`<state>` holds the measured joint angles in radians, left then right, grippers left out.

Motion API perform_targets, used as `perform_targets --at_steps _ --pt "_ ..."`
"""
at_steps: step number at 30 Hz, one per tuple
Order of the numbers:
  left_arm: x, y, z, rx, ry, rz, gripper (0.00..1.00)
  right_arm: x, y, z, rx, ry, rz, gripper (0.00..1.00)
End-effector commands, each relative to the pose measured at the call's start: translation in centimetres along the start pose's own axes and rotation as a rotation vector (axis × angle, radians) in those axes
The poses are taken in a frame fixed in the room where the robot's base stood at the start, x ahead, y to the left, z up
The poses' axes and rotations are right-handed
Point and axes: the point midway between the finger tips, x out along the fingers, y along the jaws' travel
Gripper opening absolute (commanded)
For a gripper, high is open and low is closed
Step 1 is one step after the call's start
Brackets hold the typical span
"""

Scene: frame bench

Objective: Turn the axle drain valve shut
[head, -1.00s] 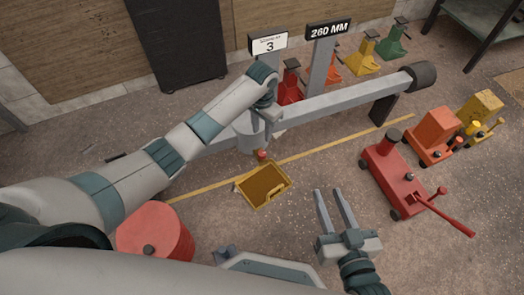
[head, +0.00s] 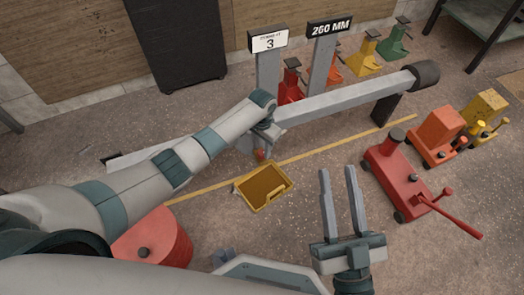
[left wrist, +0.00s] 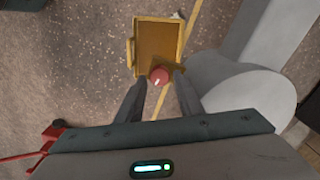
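The drain valve is a small red knob (head: 260,155) low on the grey axle (head: 345,99); in the left wrist view the knob (left wrist: 159,75) shows a pale pointer mark. My left gripper (head: 264,138) is at the axle's middle, mostly hidden by its own wrist in the head view. In the left wrist view its fingers (left wrist: 159,83) are spread, one on each side of the knob, with small gaps showing. A yellow drain tray (head: 243,190) sits on the floor below the knob. My right gripper (head: 340,180) is open and empty, right of the tray.
A red jack (head: 395,178) with a long handle stands to the right, near orange (head: 435,132) and yellow (head: 483,108) ones. A red drum (head: 165,245) stands at lower left.

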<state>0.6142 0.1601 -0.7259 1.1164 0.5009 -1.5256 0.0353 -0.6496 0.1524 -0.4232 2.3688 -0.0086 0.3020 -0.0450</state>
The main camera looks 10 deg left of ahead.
Motion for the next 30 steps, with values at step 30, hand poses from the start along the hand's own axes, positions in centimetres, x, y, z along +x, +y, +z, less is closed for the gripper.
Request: perform_targets --at_steps 30 --pt "1.5 0.0 0.0 0.007 -0.001 -0.001 0.03 -0.4 -0.5 -1.9 0.000 0.099 -0.009 0.31"
